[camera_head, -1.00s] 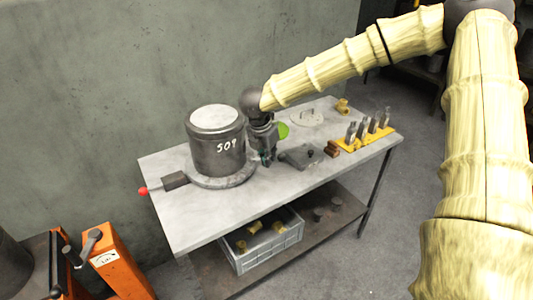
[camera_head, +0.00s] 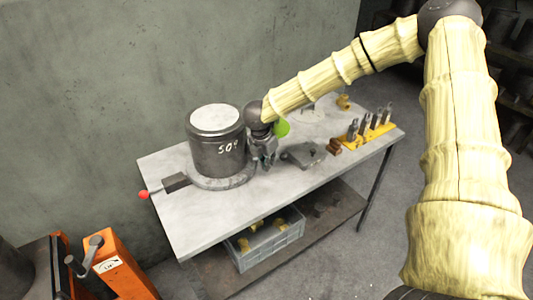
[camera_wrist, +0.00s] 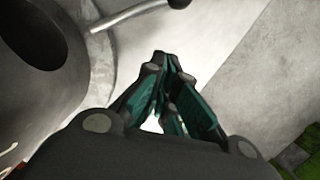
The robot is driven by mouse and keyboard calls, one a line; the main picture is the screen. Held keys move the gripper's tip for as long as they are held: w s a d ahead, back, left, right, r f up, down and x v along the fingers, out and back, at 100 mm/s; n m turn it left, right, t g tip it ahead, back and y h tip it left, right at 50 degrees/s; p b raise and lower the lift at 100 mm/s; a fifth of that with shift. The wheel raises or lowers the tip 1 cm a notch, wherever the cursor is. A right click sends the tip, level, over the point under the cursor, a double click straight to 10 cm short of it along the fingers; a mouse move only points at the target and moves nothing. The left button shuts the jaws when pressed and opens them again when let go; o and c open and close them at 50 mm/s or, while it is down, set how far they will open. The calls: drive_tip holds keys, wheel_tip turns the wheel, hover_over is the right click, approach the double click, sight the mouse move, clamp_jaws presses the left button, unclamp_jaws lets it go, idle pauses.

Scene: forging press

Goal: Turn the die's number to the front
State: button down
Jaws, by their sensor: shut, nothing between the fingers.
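The die (camera_head: 215,152) is a dark grey upright cylinder with a pale top, standing on a round base plate (camera_head: 237,181) on the table. My gripper (camera_head: 264,165) is right of the die, low over the table, shut and empty. In the wrist view my gripper's fingers (camera_wrist: 163,70) come together at the tips. A large curved grey body with a dark round opening, apparently the die (camera_wrist: 75,85), fills the left there. I cannot tell whether the fingers touch it.
A red-knobbed lever (camera_head: 144,194) sticks out left of the base plate. Right of my gripper lie a dark flat fixture (camera_head: 302,155) and a yellow rack (camera_head: 370,137) with upright metal pieces. A grey crate (camera_head: 270,246) sits on the shelf below. The table's front left is clear.

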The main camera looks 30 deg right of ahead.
drive_tip(key=shift+p+x, duration=0.35)
drive_tip(key=shift+x, duration=0.6)
drive_tip(key=shift+w+d+f+p, duration=0.25)
drive_tip(key=shift+d+p, duration=0.2)
drive_tip(key=shift+d, duration=0.15)
drive_tip(key=shift+w+d+f+p, duration=0.15)
drive_tip(key=shift+w+d+p, duration=0.2)
drive_tip(key=shift+d, duration=0.3)
drive_tip(key=shift+w+d+f+p, duration=0.2)
drive_tip(key=shift+d+p, duration=0.15)
drive_tip(key=shift+d, duration=0.3)
drive_tip(key=shift+w+d+b, duration=0.35)
drive_tip(key=shift+w+d, duration=0.3)
drive_tip(key=shift+w, duration=0.1)
drive_tip(key=a, duration=0.1)
drive_tip(key=s+a, duration=0.1)
drive_tip(key=a, duration=0.1)
drive_tip(key=shift+s+a+b, duration=0.25)
drive_tip(key=shift+s+b, duration=0.1)
drive_tip(key=b+v, duration=0.3)
drive_tip(key=v, duration=0.7)
drive_tip(key=shift+s+r, duration=0.15)
drive_tip(key=shift+s, duration=0.1)
drive_tip(key=shift+d, duration=0.1)
